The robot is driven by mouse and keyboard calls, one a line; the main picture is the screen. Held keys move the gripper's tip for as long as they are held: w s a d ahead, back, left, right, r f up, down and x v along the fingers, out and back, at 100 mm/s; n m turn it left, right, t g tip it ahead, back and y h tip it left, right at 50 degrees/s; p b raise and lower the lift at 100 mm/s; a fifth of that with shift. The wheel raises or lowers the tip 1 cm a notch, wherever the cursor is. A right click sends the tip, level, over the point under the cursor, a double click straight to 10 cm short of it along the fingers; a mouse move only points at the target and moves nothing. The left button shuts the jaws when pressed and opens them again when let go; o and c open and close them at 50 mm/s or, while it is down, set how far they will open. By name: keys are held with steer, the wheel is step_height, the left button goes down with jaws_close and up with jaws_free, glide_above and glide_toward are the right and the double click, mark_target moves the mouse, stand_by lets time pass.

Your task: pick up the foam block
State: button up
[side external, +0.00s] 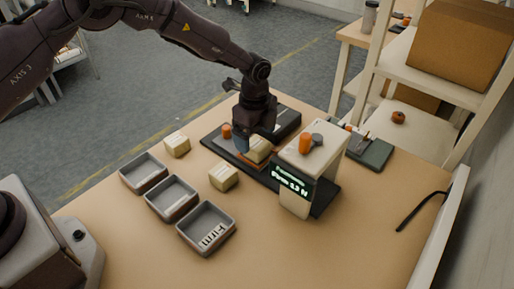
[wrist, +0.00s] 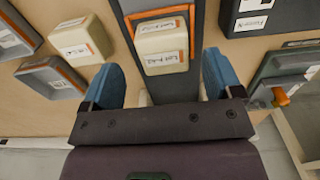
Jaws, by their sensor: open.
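A cream block (wrist: 162,42) with a printed label sits on the dark plate of a machine, by an orange frame; in the side view this block (side external: 259,149) is partly hidden by my gripper (side external: 250,145). In the wrist view my gripper (wrist: 162,80) is open, its blue fingers wide apart on either side of the block's near end. I see no finger touching it. Two similar cream blocks lie on the table, one near the trays (side external: 223,178) and one farther back (side external: 177,145). I cannot tell by looks which is foam.
Three grey trays (side external: 171,197) stand in a row at the left of the table. A boxy tester with a lit display (side external: 294,188) and an orange knob (side external: 305,143) stands right of my gripper. A grey-green device (side external: 371,153) lies farther right. The front table is clear.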

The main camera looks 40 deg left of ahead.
mark_target(257, 143)
steer(key=f, duration=0.4)
steer(key=shift+w+d, duration=0.1)
steer(key=shift+w, duration=0.1)
steer(key=c, duration=1)
